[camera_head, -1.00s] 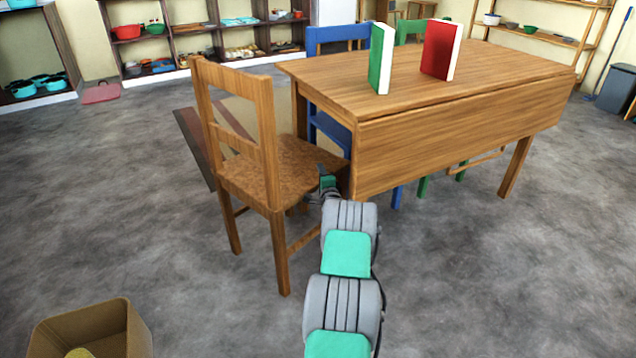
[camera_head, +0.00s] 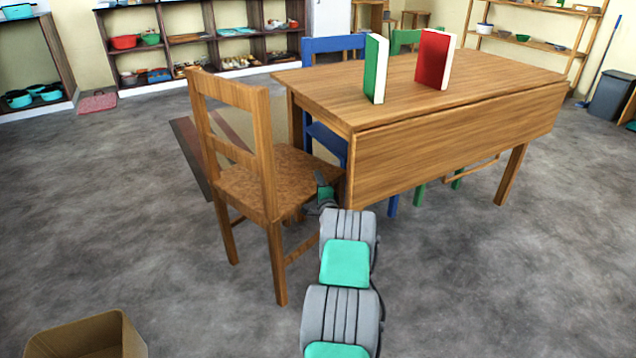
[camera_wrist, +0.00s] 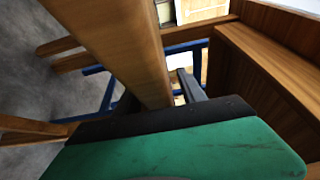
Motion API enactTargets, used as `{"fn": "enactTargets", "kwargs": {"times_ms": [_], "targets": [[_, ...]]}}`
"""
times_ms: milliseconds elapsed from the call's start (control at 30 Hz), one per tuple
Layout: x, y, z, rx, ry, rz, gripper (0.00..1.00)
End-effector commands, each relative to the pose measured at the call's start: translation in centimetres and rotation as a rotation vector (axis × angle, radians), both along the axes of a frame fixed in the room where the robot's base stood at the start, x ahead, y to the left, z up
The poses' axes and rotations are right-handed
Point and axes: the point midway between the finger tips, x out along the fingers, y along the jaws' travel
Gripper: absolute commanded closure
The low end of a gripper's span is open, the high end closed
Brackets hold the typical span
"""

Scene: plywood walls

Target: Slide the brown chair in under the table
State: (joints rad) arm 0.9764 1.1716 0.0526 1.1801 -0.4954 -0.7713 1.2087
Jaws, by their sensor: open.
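The brown wooden chair (camera_head: 240,160) stands upright at the left end of the wooden table (camera_head: 450,150). Its backrest is on the left, and the front of its seat (camera_head: 270,178) reaches close to the table's near left corner. My gripper (camera_head: 321,183) is open at the seat's front right, beside the table corner. In the wrist view a grey finger (camera_wrist: 190,85) shows beyond my green wrist housing, with a broad wooden piece to its left and a wooden panel to its right. I cannot tell whether the gripper touches the chair.
A blue chair (camera_head: 330,130) and a green chair (camera_head: 405,40) stand behind the table. A green book (camera_head: 376,68) and a red book (camera_head: 434,58) stand on top. Open floor lies left and right.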

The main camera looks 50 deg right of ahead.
Motion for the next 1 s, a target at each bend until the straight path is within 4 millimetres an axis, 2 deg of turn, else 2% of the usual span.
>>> {"fn": "enactTargets", "kwargs": {"times_ms": [200, 333, 467, 833, 933, 1000], "targets": [[-3.4, 2.4, 0.5, 0.004, 0.001, -0.003, 0.52], [-4.9, 3.6, 0.3, 0.004, 0.0, -0.002, 0.52], [-5.5, 4.1, 0.1, 0.002, 0.0, 0.0, 0.52], [-5.5, 4.1, -0.1, 0.003, 0.0, -0.001, 0.52], [-6.4, 4.2, -1.2, 0.017, 0.013, -0.013, 0.52], [-8.2, 4.4, -3.3, 0.044, 0.036, -0.036, 0.52]]}}
